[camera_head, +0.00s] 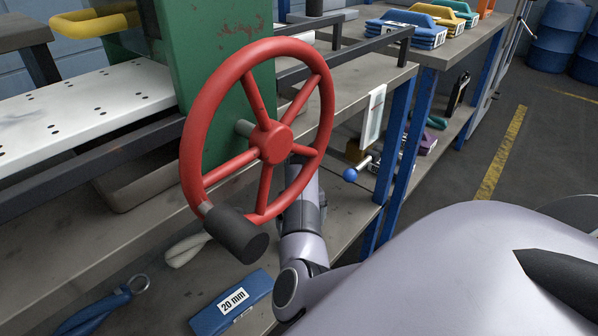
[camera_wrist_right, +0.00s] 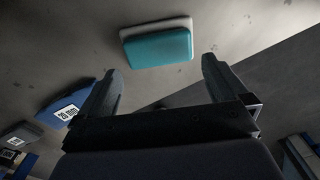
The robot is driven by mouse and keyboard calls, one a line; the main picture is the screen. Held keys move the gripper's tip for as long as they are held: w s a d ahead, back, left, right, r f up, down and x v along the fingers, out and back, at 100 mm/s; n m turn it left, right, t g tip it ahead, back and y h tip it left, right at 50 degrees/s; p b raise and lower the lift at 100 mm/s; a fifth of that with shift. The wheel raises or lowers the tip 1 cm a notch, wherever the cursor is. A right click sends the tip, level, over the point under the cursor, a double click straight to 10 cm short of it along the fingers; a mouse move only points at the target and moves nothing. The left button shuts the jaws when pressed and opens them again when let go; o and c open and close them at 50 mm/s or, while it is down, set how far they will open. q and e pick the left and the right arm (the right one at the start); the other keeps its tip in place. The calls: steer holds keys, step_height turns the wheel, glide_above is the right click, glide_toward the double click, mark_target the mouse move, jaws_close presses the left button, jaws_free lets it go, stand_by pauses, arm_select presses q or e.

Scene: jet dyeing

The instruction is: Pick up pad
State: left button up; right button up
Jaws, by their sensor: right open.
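A pad (camera_wrist_right: 157,46) with a teal face and a pale backing lies on a grey surface in the right wrist view, top centre. My right gripper (camera_wrist_right: 160,78) is open, its two dark fingers apart and empty. The pad shows beyond the fingertips, roughly between them, with a visible gap. In the head view my right arm reaches down behind the red handwheel, which hides its gripper, and I cannot make out the pad there. My left gripper is not in view.
The red handwheel (camera_head: 270,145) with a black handle stands in front of my arm. A blue block labelled 20 mm (camera_head: 232,302) lies on the lower shelf near my arm. In the wrist view, a blue labelled block (camera_wrist_right: 68,104) lies left of the gripper. Blue bench legs (camera_head: 397,130) stand to the right.

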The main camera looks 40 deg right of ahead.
step_height(320, 180, down, 3)
steer(key=shift+s+f+b, duration=0.15)
steer(key=shift+b, duration=0.5)
steer(key=shift+f, duration=0.35)
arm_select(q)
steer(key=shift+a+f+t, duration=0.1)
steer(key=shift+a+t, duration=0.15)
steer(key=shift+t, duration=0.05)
arm_select(e)
steer(key=c, duration=0.8)
steer(key=shift+r, duration=0.3)
step_height(320, 180, up, 3)
steer(key=shift+f+p, duration=0.1)
steer(key=shift+p, duration=0.75)
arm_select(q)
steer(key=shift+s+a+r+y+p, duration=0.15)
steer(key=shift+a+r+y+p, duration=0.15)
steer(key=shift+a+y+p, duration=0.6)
arm_select(e)
step_height(320, 180, up, 7)
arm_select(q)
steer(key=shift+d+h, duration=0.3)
arm_select(e)
steer(key=shift+f, duration=0.15)
